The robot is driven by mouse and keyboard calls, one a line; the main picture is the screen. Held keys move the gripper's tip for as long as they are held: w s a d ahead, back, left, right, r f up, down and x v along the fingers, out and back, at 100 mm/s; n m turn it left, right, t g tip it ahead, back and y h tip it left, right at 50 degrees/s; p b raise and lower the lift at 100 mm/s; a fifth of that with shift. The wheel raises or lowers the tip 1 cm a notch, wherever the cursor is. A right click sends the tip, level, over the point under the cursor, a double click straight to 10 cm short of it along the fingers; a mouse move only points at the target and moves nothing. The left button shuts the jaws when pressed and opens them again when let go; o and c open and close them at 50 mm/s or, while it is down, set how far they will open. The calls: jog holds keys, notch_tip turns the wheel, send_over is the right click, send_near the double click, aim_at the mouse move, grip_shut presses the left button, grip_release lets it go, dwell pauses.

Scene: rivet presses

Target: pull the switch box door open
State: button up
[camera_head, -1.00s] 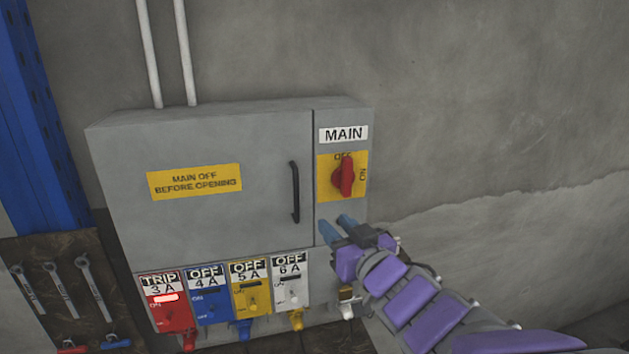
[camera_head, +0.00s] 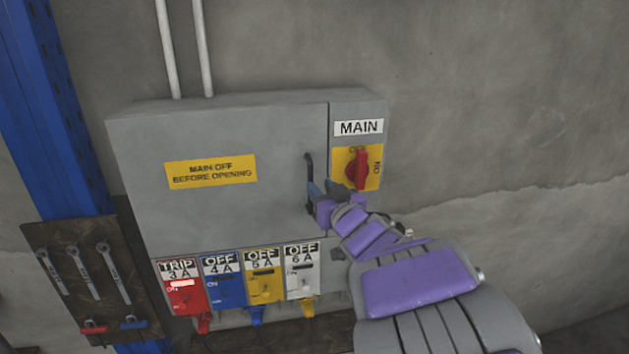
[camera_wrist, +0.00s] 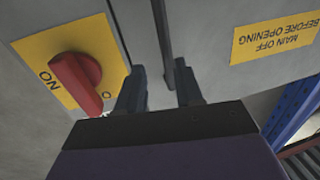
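The grey switch box door (camera_head: 225,215) is shut and carries a yellow "MAIN OFF BEFORE OPENING" label (camera_head: 210,171). Its black vertical handle (camera_head: 309,168) is at the door's right side. My gripper (camera_head: 324,190) is at the lower part of the handle and hides some of it. In the wrist view, upside down, my gripper (camera_wrist: 160,88) is open, with its two dark fingers apart. The handle (camera_wrist: 162,40) appears between and beyond the fingertips. I cannot tell if either finger touches it. The red main knob (camera_head: 357,170) sits on its yellow plate, right of the gripper.
Several coloured breaker units (camera_head: 225,283) line the bottom of the box, with plugs below. A board with wrenches (camera_head: 85,270) and a blue post (camera_head: 50,120) stand at the left. The wall (camera_head: 500,110) to the right is bare.

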aim_at(301, 175)
jog(key=w+a, duration=0.3)
jog(key=a, duration=0.1)
jog(key=shift+w, duration=0.35)
jog(key=shift+w+d, duration=0.1)
jog(key=shift+d, duration=0.6)
jog(key=shift+a, duration=0.3)
jog(key=c, duration=0.6)
grip_shut()
jog(key=shift+d, duration=0.1)
